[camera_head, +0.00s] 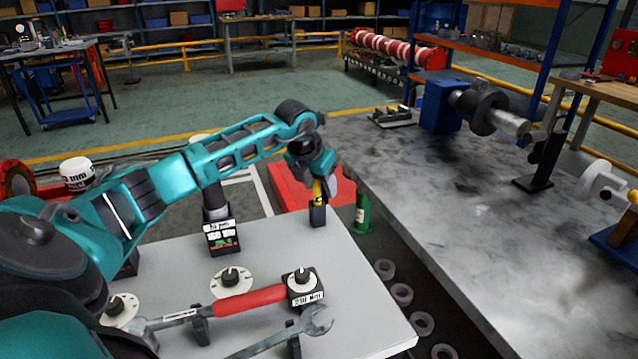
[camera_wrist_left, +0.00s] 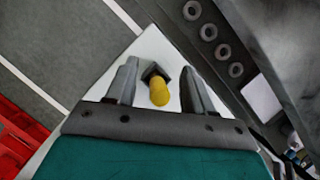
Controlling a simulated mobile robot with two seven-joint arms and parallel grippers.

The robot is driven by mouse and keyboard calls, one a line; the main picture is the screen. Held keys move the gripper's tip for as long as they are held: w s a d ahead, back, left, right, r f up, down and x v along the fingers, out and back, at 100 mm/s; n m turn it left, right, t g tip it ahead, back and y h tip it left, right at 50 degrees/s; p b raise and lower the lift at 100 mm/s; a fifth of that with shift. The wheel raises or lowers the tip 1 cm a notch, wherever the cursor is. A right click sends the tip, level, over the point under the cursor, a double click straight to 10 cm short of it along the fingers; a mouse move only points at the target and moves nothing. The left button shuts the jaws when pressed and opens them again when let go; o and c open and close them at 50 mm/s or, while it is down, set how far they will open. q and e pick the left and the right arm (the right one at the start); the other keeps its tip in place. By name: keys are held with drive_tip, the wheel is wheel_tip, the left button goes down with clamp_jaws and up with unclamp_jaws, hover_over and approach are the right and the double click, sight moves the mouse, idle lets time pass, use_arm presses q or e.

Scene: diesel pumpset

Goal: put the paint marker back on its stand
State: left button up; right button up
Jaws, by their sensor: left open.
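The yellow paint marker (camera_head: 317,190) stands upright at its small black stand (camera_head: 318,215), near the far right corner of the light grey table. In the left wrist view the marker's rounded yellow end (camera_wrist_left: 158,93) shows between the two fingers, with the dark stand (camera_wrist_left: 155,72) beyond it. My left gripper (camera_head: 319,180) is open around the upper part of the marker, and gaps show on both sides between it and the fingers. How deep the marker sits in the stand is hidden. My right gripper is out of view.
A red-handled torque wrench (camera_head: 250,300) and an open-ended wrench (camera_head: 315,322) lie on supports on the light table (camera_head: 365,310). Dial blocks (camera_head: 303,286) and a labelled display block (camera_head: 222,237) stand there too. A large grey bench (camera_head: 470,220) is at the right.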

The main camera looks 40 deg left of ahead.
use_arm(q)
drive_tip(key=a+v, duration=0.1)
drive_tip(key=v, duration=1.1)
drive_tip(key=shift+d+r+p, duration=0.45)
drive_tip(key=shift+d, duration=0.05)
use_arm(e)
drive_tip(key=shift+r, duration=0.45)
use_arm(q)
drive_tip(key=shift+s, duration=0.1)
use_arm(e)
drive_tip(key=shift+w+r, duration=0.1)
